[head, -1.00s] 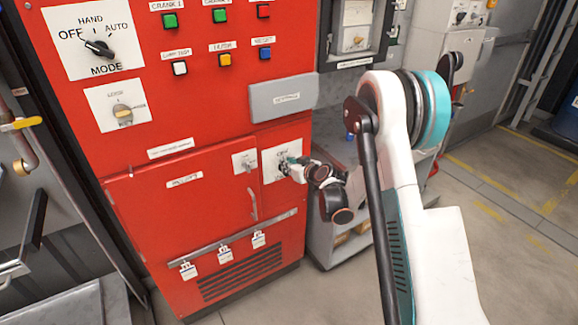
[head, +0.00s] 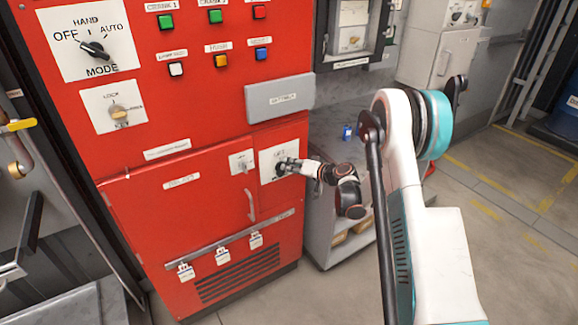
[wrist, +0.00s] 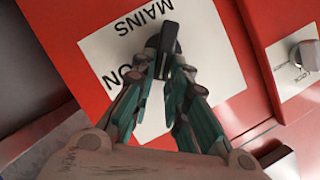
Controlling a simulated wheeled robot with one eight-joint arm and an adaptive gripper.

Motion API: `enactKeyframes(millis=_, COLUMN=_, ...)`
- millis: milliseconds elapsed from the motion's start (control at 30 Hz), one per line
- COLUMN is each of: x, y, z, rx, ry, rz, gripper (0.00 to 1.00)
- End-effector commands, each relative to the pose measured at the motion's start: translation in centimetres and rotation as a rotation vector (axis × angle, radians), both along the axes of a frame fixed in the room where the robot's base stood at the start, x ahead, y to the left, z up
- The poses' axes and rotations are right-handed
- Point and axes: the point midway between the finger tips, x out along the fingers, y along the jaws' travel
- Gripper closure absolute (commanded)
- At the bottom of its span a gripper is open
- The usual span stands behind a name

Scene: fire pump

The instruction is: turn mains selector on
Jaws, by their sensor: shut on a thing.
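The mains selector is a dark knob (wrist: 163,40) on a white plate (wrist: 210,55) lettered MAINS and ON, upside down in the wrist view. In the head view the plate (head: 268,160) is on the lower right of the red cabinet. My gripper (wrist: 167,62) has its teal fingers closed on the two sides of the knob; it also shows in the head view (head: 284,167). The fingers hide part of the plate and its lettering. The knob's exact pointing is hard to tell.
A smaller plate with a grey lock knob (wrist: 303,53) sits beside the selector; it shows left of it in the head view (head: 242,162). A grey box (head: 280,97) juts out above. A grey cart (head: 318,225) stands right of the cabinet.

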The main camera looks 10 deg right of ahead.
Motion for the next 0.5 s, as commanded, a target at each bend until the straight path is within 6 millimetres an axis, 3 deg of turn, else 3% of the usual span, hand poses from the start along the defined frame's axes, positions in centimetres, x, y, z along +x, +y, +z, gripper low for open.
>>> enactKeyframes(millis=500, x=0.3, y=-1.0, z=-1.4, rx=0.463, ry=0.150, rz=-0.001, gripper=1.00)
